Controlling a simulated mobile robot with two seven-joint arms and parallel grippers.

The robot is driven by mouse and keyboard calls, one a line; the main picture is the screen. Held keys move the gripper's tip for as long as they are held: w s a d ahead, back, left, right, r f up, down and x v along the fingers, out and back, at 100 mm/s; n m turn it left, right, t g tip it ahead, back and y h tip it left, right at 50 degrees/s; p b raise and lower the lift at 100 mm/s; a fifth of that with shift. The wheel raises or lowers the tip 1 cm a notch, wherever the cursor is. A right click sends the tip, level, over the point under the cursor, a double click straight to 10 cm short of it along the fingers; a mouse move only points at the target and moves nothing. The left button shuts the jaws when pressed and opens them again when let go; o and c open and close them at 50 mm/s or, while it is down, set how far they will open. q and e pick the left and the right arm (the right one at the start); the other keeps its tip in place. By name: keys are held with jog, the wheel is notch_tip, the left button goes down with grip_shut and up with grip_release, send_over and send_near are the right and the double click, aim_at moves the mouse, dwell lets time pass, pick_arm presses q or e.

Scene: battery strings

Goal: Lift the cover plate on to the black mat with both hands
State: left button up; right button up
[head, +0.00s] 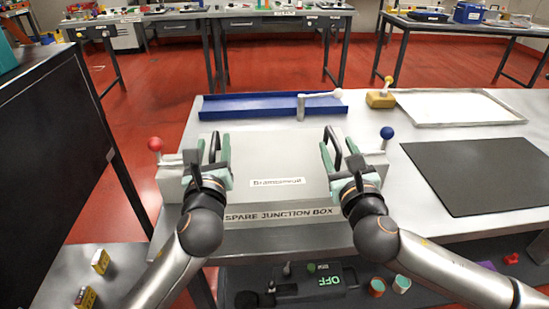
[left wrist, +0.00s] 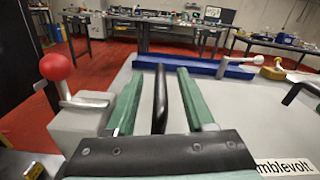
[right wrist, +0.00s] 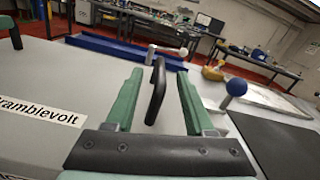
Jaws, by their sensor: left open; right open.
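The light grey cover plate (head: 270,147), labelled Bramblevolt, lies on the box marked SPARE JUNCTION BOX (head: 280,214). It has a dark upright handle near each side. My left gripper (head: 208,148) is open, its green fingers on either side of the left handle (left wrist: 161,98). My right gripper (head: 338,150) is open, its fingers on either side of the right handle (right wrist: 156,90). Both wrist views show gaps between fingers and handles. The black mat (head: 480,173) lies bare on the table to the right of the box.
A red-knobbed lever (head: 155,144) stands left of the box and a blue-knobbed lever (head: 387,133) right of it. Behind are a blue tray (head: 250,106), a white-knobbed lever (head: 304,103), a yellow block (head: 381,99) and a white tray (head: 455,122).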

pick_arm(q)
jog(key=shift+w+a, duration=0.15)
jog(key=shift+w, duration=1)
pick_arm(e)
jog(key=shift+w+a, duration=0.15)
jog(key=shift+w, duration=1)
pick_arm(q)
grip_shut()
pick_arm(e)
grip_shut()
pick_arm(q)
jog(key=shift+r, duration=0.4)
pick_arm(e)
jog(key=shift+r, duration=0.4)
